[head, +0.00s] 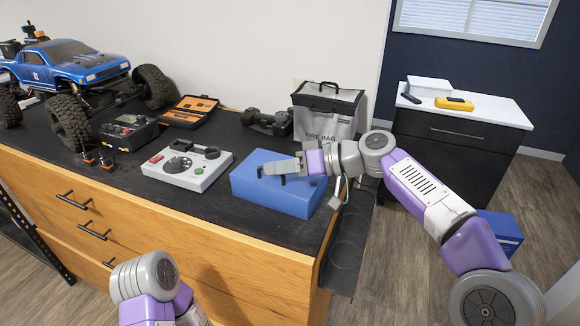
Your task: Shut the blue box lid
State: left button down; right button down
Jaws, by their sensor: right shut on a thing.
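The blue box (270,204) stands on the black worktop near its right end, and its blue lid (252,161) looks down flat on top. My right gripper (271,175) reaches in from the right, lies over the top of the box and is shut on the lid. The gripper and its purple wrist hide part of the lid, so the exact grip and any small gap are hard to see. My left arm shows at the bottom left; its gripper is not in view.
A grey control unit (188,167) sits left of the box. A fire bag (325,112) stands behind it. A blue crawler truck (70,75), a black charger (128,131) and an open tool case (190,112) are further left. The worktop's front strip is clear.

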aim_at(311, 186)
jog(key=shift+f, duration=0.2)
jog(key=c, duration=1.2)
grip_release()
jog(key=shift+r, duration=0.1)
jog(key=p+v, duration=0.1)
jog(key=v, duration=0.6)
jog(key=shift+s+d, duration=0.1)
jog(key=shift+d, duration=0.15)
